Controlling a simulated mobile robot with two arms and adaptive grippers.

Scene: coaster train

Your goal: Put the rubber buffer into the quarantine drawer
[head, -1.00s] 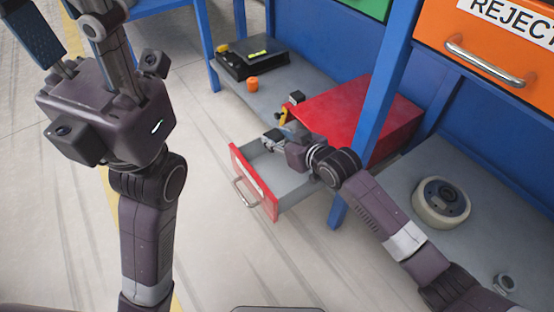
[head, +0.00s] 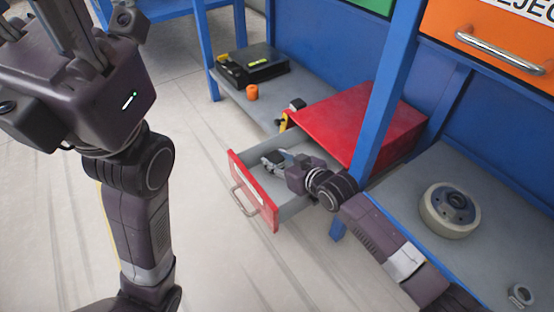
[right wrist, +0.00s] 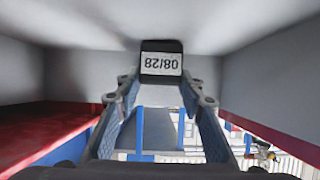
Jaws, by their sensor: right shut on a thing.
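The rubber buffer (right wrist: 161,62), a small black block with a white label reading 08/28 upside down, sits between the fingertips of my right gripper in the right wrist view. My right gripper (head: 272,160) is shut on it, inside the open red-fronted drawer (head: 250,193). Grey drawer surfaces surround the buffer in the right wrist view; I cannot tell whether it touches the drawer floor. In the head view the buffer cannot be made out. My left gripper (head: 62,25) is raised at the top left; its fingertips are cut off by the frame.
The drawer belongs to a red cabinet (head: 350,112) behind a blue post (head: 385,95). An orange REJECT drawer (head: 495,45) is shut at upper right. A wheel (head: 450,209) and a nut (head: 520,294) lie on the right shelf. A black case (head: 252,68) and orange cap (head: 252,92) stand behind.

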